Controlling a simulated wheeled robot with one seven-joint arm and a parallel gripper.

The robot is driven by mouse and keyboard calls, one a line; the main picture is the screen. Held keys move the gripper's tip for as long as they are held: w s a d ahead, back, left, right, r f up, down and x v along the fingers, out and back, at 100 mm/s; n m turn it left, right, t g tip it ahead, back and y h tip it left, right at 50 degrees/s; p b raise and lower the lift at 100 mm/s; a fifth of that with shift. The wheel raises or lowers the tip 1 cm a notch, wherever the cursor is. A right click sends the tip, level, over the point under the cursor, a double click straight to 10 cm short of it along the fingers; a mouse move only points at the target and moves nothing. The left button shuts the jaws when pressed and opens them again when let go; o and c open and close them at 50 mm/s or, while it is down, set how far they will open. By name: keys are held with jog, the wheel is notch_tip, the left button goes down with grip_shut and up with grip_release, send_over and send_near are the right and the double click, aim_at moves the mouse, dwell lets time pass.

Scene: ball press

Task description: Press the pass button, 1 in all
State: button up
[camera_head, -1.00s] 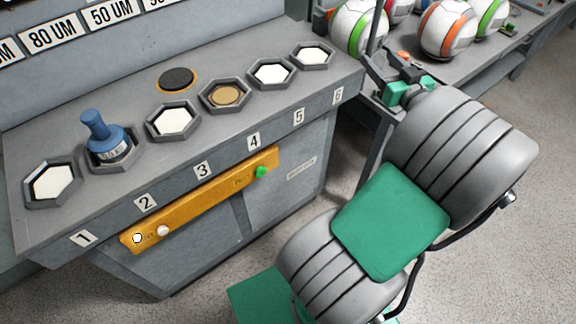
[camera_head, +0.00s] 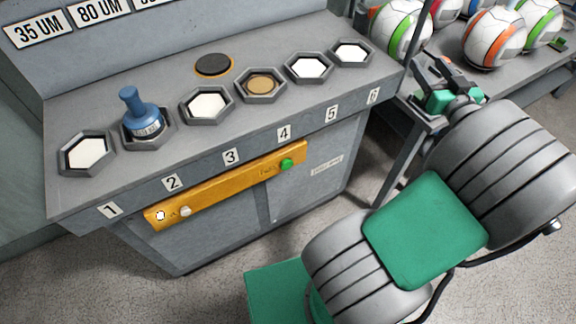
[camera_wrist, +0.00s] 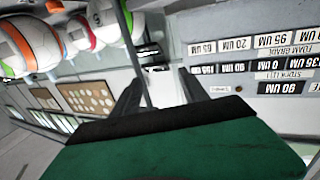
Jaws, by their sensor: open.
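The yellow button strip (camera_head: 225,187) runs along the front of the grey bench. A green button (camera_head: 286,164) sits at its right end, beside a small label too blurred to read surely. Two pale buttons (camera_head: 186,211) sit towards its left end. My gripper (camera_head: 432,68) is right of the bench, near the ball table and well apart from the green button. Its dark fingers are spread in the wrist view (camera_wrist: 160,88), with nothing seen between them. The strip is not made out in the wrist view.
The bench top (camera_head: 150,165) holds hexagonal sockets numbered 1 to 6. A blue-handled tool (camera_head: 140,110) stands in socket 2, and a black disc (camera_head: 214,65) lies behind. Several balls (camera_head: 495,38) sit on the right table.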

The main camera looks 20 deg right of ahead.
grip_shut()
dwell(0.3)
dwell(1.1)
